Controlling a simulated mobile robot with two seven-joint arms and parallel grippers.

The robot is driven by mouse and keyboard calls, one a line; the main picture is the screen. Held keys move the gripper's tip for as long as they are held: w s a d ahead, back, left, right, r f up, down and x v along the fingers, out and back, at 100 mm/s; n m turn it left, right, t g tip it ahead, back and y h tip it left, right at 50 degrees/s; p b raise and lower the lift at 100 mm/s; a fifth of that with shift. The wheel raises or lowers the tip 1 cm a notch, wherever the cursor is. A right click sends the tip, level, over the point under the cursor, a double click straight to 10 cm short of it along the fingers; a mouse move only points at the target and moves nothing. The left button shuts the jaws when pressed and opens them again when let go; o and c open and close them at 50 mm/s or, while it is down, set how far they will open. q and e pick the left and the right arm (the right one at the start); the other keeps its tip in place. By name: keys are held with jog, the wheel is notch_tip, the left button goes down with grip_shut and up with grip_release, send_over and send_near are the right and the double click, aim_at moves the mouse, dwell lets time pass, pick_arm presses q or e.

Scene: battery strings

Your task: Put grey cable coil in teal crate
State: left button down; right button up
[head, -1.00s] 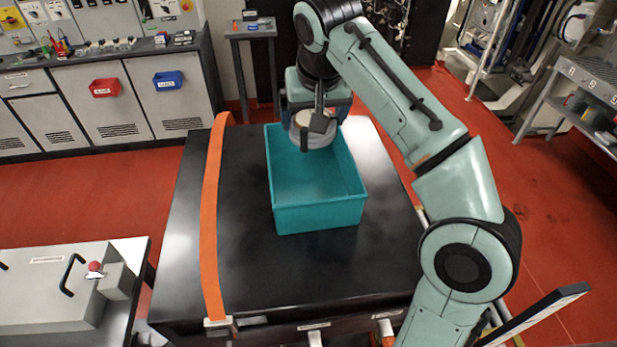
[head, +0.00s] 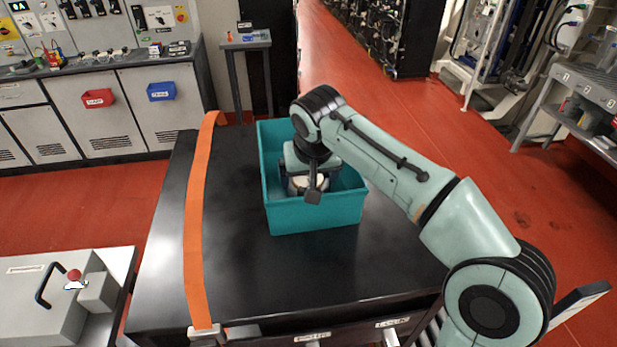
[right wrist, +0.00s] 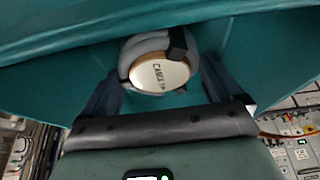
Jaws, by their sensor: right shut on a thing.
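The teal crate (head: 313,217) stands on the black table, open at the top. My right gripper (head: 312,190) is down inside the crate, near its front wall, and shut on the grey cable coil (head: 302,184). The right wrist view shows the grey coil (right wrist: 148,45) with its pale labelled face between the two dark fingers, and the teal crate wall (right wrist: 60,85) around it. The arm and gripper hide part of the coil in the head view. I cannot tell whether the coil touches the crate floor. My left gripper is not in view.
The black table (head: 240,270) has free room around the crate. An orange strap (head: 196,230) runs across its left side. Red (head: 98,98) and blue (head: 161,91) bins hang on the cabinets at back left. A grey box with a handle (head: 45,300) stands at front left.

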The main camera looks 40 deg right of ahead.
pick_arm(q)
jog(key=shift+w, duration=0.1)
pick_arm(e)
jog(key=shift+w+r, duration=0.1)
jog(key=shift+r, duration=0.05)
jog(key=o, duration=1)
jog(key=shift+f, duration=0.25)
jog(key=shift+r, duration=0.1)
jog(key=shift+r, duration=0.3)
pick_arm(q)
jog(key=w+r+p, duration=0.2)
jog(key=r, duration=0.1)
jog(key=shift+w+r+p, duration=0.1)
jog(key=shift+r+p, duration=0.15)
jog(key=shift+p, duration=0.05)
pick_arm(e)
jog(key=v, duration=1.1)
jog(key=shift+s+a+r, duration=0.1)
jog(key=shift+s+r, duration=0.15)
jog(key=shift+r, duration=0.05)
